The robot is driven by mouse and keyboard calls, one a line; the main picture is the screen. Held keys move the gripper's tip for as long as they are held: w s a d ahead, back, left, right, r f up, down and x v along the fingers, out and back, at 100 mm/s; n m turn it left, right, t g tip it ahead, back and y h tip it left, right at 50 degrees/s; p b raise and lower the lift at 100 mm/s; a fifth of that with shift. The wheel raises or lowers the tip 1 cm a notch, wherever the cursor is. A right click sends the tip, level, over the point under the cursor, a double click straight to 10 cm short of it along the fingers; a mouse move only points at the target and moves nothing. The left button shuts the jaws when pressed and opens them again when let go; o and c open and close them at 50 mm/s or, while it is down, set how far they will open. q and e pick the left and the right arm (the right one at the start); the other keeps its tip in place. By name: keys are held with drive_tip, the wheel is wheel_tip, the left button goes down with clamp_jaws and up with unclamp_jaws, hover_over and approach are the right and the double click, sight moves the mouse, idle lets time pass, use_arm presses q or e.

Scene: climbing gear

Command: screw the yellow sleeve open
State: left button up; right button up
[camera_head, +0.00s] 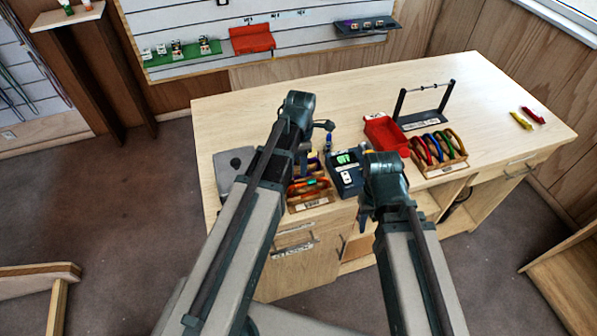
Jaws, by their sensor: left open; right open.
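A small yellow piece (521,121) lies at the right end of the workbench beside a red one (533,115). They look like carabiners, but a sleeve on either is too small to make out. Several coloured carabiner-like rings (421,151) stand in a wooden rack near the bench's front edge. My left gripper (328,128) shows only in part, small and dark, above the bench's middle. My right gripper (366,147) is mostly hidden by its own arm. Both are open, with nothing seen between their fingers, and far left of the yellow piece.
On the workbench (490,85) are a red bin (383,133), a black stand with a crossbar (425,119), a dark device with a green display (347,180), a tool box (311,203) and a grey plate (232,165). The bench's back left and right are mostly clear.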

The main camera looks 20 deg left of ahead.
use_arm(q)
drive_tip(key=shift+w+a, duration=0.4)
drive_tip(key=shift+w, duration=0.2)
drive_tip(key=shift+r, duration=0.15)
drive_tip(key=shift+r+p, duration=1.25)
drive_tip(key=shift+p, duration=0.15)
drive_tip(key=shift+s+d, duration=0.45)
drive_tip(key=shift+s, duration=0.2)
drive_tip(key=shift+f, duration=0.2)
wheel_tip(320, 180, down, 3)
drive_tip(key=b, duration=0.3)
drive_tip(key=shift+a+r, duration=0.1)
drive_tip(key=shift+r, duration=0.1)
